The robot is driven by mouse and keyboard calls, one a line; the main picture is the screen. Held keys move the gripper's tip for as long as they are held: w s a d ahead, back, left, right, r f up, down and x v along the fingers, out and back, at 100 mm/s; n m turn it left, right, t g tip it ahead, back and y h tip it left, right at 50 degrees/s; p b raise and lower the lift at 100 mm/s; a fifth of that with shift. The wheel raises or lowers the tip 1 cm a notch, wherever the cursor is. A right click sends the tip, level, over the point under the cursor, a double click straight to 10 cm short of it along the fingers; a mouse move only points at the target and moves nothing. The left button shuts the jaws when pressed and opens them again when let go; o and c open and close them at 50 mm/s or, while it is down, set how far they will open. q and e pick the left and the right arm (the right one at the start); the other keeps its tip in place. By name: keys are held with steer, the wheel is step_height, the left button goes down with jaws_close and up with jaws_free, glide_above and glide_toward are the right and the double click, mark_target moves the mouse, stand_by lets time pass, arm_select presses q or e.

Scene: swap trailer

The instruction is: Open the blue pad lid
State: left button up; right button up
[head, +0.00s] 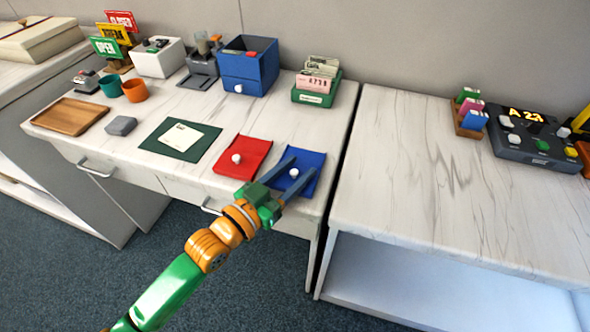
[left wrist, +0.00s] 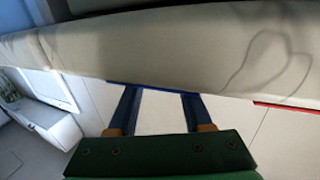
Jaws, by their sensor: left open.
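The blue pad lid (head: 309,160) lies flat near the front right edge of the left table, with a small white knob (head: 294,173) on it. My left gripper (head: 288,176) is open at the blue pad, its two fingers apart on either side of the knob. I cannot tell whether the fingers touch the lid. In the left wrist view the open fingers (left wrist: 158,110) point at the table's edge, and a thin strip of the blue pad (left wrist: 150,87) shows beyond them. My right gripper is not in view.
A red pad (head: 250,150) with a white knob lies just left of the blue pad. A green mat (head: 160,150) with a paper lies further left. A blue box (head: 262,62) and green card tray (head: 325,97) stand behind. A gap separates the right table (head: 400,190).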

arm_select(q)
steer(key=shift+c, duration=0.6)
steer(key=shift+a, duration=0.1)
jaws_close()
stand_by(0.6)
